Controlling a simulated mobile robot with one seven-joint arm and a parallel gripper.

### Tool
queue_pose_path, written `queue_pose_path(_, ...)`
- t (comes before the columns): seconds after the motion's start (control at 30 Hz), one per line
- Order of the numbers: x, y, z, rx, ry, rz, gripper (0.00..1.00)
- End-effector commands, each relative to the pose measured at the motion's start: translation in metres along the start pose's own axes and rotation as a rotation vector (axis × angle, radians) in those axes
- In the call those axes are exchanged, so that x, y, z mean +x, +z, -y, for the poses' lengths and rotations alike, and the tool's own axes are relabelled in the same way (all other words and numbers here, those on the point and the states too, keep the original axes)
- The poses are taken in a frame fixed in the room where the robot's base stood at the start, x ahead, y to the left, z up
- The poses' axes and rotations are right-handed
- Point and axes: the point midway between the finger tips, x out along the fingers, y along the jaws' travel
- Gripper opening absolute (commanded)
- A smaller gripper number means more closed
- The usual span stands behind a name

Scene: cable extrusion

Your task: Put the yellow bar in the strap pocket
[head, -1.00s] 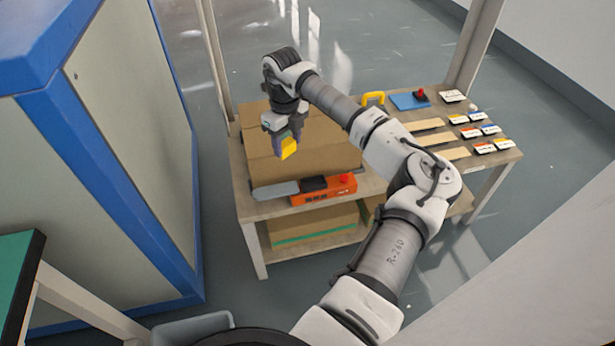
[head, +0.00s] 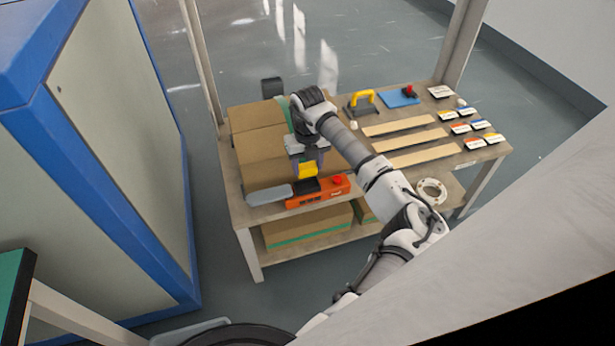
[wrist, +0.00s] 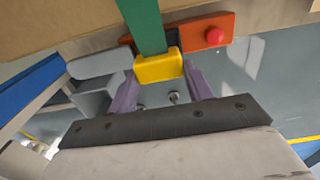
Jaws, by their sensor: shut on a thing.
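The yellow bar (head: 307,171) is held between the fingers of my gripper (head: 306,166), in front of the cardboard boxes and above the orange tool (head: 318,192). In the wrist view the yellow bar (wrist: 158,67) sits crosswise between the two purple fingers, which are shut on it. A green strap (wrist: 143,24) comes down to the bar's edge in that view; I cannot tell whether they touch. The strap (head: 285,108) shows beside my wrist in the head view. The strap pocket is not clearly visible. The orange tool (wrist: 208,31) has a red knob and a grey plate.
Cardboard boxes (head: 256,145) stand on the table's left part. Wooden strips (head: 405,127), a blue plate (head: 399,98), a yellow-handled tool (head: 362,101) and several labelled cards lie to the right. A white ring (head: 432,191) shows near my arm. A blue-framed cabinet (head: 120,130) stands left.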

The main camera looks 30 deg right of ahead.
Motion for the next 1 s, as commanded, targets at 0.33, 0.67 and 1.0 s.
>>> queue_pose_path(0.33,0.033,0.0,-0.001,-0.001,0.001,-0.001,0.27)
queue_pose_path(0.67,0.061,0.0,0.0,-0.002,-0.001,0.002,0.27)
queue_pose_path(1.0,0.064,0.0,0.0,-0.002,-0.001,0.001,0.59)
